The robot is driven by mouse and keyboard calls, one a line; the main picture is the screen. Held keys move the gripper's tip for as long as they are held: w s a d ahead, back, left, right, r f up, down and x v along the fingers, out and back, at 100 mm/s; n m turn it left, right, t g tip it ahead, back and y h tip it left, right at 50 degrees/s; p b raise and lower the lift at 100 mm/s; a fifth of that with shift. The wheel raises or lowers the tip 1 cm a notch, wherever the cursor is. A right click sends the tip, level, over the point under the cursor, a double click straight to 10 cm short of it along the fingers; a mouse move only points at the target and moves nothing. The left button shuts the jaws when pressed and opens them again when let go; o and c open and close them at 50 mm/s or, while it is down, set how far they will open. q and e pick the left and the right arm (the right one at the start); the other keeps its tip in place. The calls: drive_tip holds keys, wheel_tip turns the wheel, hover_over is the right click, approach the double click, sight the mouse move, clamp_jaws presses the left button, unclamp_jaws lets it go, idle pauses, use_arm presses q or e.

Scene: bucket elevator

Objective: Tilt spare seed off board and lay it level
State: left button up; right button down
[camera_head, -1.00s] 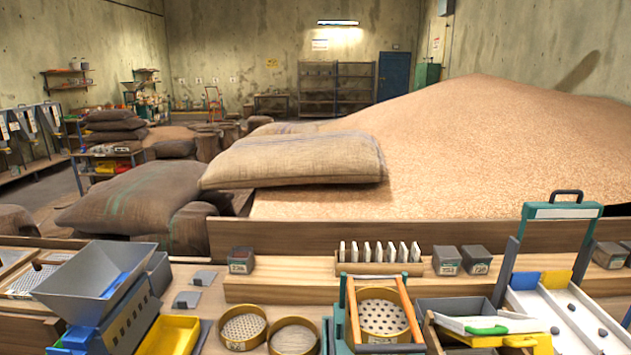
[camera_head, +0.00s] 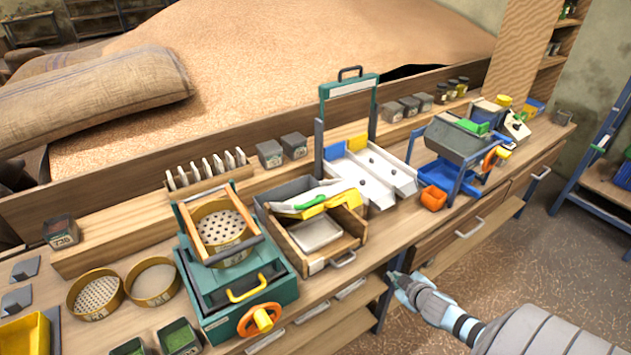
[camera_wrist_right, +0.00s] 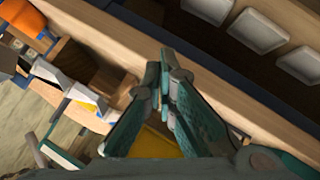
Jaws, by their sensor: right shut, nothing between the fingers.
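A white board with a green handle (camera_head: 312,200) lies tilted across a wooden box with an open drawer at the bench middle. I cannot tell whether seed lies on it. To its right, a white sloped tray (camera_head: 375,172) with blue and yellow blocks holds several dark pieces. My right gripper (camera_head: 396,279) is shut and empty, in front of the bench's front edge and apart from the board. Its closed fingers also show in the right wrist view (camera_wrist_right: 165,62). My left gripper is not in view.
The green sieve stand (camera_head: 262,300) with an orange wheel stands left of the box. Several white trays (camera_wrist_right: 258,32) show in the wrist view.

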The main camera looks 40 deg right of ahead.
drive_tip(key=w+a+r+t+y, duration=0.1)
drive_tip(key=w+r+t, duration=0.1)
drive_tip(key=w+r, duration=0.35)
drive_tip(key=w+a+r+t, duration=0.1)
drive_tip(key=w+a+r, duration=0.1)
drive_tip(key=r, duration=0.6)
wheel_tip(320, 180, up, 15)
drive_tip(key=m+t+y+b, duration=0.2)
drive_tip(key=m+t+y, duration=0.1)
drive_tip(key=t, duration=0.1)
hover_over(316, 202)
drive_tip(key=shift+w+d, duration=0.2)
drive_tip(key=shift+w, duration=0.2)
drive_tip(key=f, duration=0.1)
drive_tip(key=f+p, duration=0.1)
drive_tip(key=f, duration=0.1)
drive_tip(key=shift+s+a, duration=0.15)
drive_tip(key=shift+s, duration=0.25)
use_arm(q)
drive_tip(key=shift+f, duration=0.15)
use_arm(e)
drive_tip(key=shift+s+f, duration=0.3)
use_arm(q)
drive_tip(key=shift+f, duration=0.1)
use_arm(e)
drive_tip(key=shift+w, duration=0.1)
